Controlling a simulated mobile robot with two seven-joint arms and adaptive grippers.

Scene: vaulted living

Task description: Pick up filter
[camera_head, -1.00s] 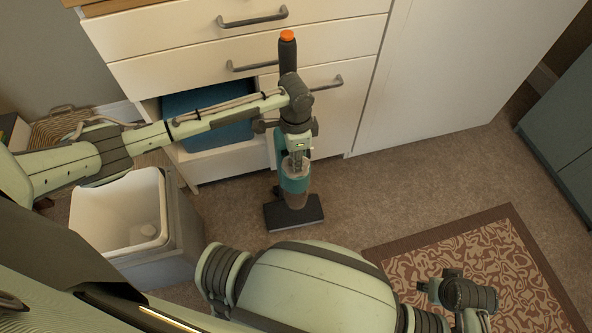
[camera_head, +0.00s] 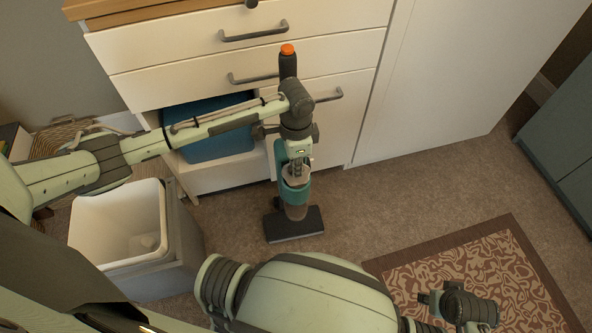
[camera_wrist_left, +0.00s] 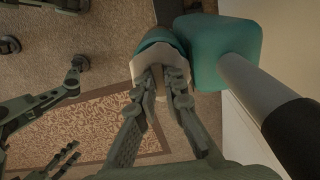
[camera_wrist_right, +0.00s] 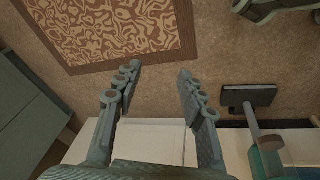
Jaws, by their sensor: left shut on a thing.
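A teal upright vacuum (camera_head: 296,240) with a dark floor head, black handle and orange tip stands before the white drawers. My left gripper (camera_head: 296,178) is at its open teal body, fingers pointing down. In the left wrist view my left gripper (camera_wrist_left: 165,75) is shut on the filter (camera_wrist_left: 143,68), a pale cup-like piece at the teal rim. The fingers hide part of the filter, and I cannot tell whether it is clear of the vacuum. My right gripper (camera_wrist_right: 160,72) is open and empty above the floor; the vacuum's dark floor head (camera_wrist_right: 250,95) shows to its right.
An open grey bin (camera_head: 180,245) with a white liner stands left of the vacuum. A patterned rug (camera_head: 470,270) lies at right; the carpet between is clear.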

